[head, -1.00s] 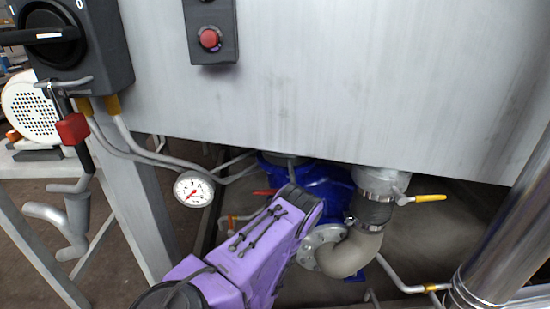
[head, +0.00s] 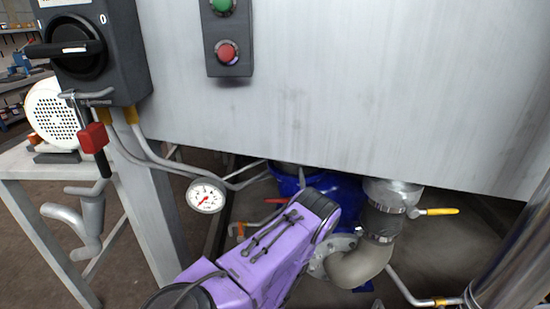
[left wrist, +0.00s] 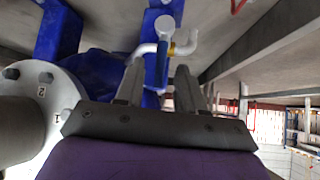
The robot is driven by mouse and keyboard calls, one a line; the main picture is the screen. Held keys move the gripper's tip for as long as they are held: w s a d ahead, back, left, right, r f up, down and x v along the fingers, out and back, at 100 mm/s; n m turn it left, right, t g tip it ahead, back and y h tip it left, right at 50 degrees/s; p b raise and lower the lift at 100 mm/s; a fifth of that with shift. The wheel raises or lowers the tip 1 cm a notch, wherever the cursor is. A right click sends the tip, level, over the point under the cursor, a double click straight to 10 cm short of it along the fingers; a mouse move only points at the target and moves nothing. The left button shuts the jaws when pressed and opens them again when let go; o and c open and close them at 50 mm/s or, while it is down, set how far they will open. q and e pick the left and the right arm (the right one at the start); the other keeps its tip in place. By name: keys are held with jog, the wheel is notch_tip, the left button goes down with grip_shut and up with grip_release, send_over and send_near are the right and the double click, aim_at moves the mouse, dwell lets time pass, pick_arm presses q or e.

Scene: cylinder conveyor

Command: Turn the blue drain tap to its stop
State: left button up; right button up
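The blue drain tap (left wrist: 162,66) shows in the left wrist view as a blue lever on a white pipe fitting (left wrist: 184,46). My left gripper (left wrist: 160,76) points at it from below, its two grey fingers apart. The lever lies in line with the gap between the fingertips; I cannot tell whether it is between them or just beyond. In the head view my purple left arm reaches under the tank, and its gripper and the blue tap are hidden. My right gripper is in neither view.
A blue pump body (head: 335,190) and curved pipe (head: 362,262) sit beside my arm under the grey tank (head: 330,90). A yellow-handled valve (head: 440,211), red lever (head: 275,201) and gauge (head: 206,196) are close by. A flange (left wrist: 45,105) stands left of the gripper.

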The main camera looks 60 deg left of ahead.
pick_arm(q)
jog(key=p+v, duration=0.1)
jog(key=v, duration=0.6)
